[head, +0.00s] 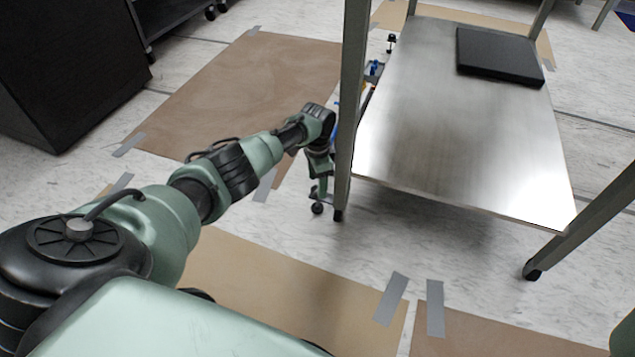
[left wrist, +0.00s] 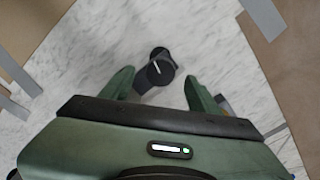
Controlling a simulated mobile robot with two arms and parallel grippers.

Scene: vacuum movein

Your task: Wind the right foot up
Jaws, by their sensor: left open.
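In the head view, a dark round foot (head: 317,208) shows low beside the near left table leg. My left gripper (head: 320,188) reaches down there, partly hidden by its own wrist. In the left wrist view, the left gripper (left wrist: 159,80) is open, with one green finger on each side of the disc. I cannot tell whether the fingers touch it. My right gripper is not in view.
A steel table's near left leg (head: 350,100) stands close beside my left gripper. Its low metal shelf (head: 440,120) bears a black slab (head: 500,55). Blue parts (head: 375,68) show behind the leg. Brown floor sheets (head: 235,95) lie taped down. A dark cabinet (head: 70,60) stands at left.

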